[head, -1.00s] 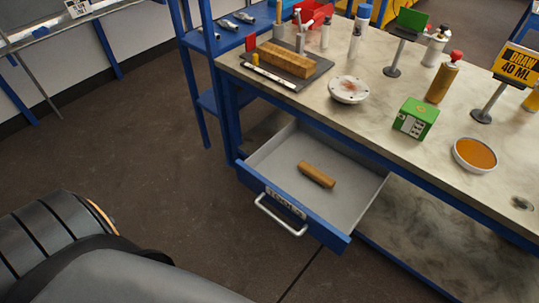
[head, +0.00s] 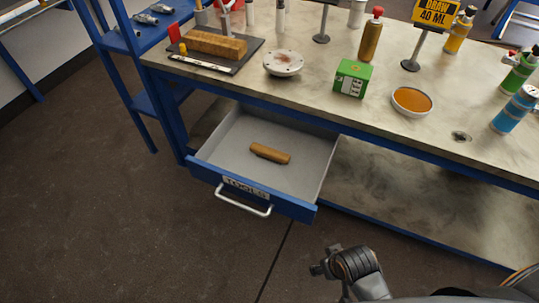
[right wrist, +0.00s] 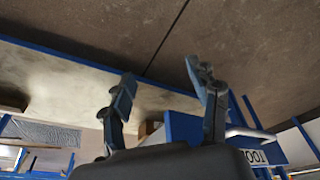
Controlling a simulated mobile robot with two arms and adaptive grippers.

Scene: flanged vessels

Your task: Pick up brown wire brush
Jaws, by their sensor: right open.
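The brown wire brush (head: 270,153) lies in the open drawer (head: 226,141). In the head view it is a small brown block on the grey drawer floor, and its bristles cannot be made out. My right gripper (head: 323,263) is in front of and below the drawer, apart from the brush. In the right wrist view my right gripper (right wrist: 162,80) has its two fingers spread with nothing between them. The drawer front with its label (right wrist: 262,156) is at the lower right there. My left gripper is not in view.
The workbench (head: 330,115) above the drawer holds a green box (head: 352,78), a white flanged disc (head: 283,63), an orange dish (head: 412,100) and several bottles. A metal handle (head: 243,202) sticks out from the drawer front. The floor before the drawer is clear.

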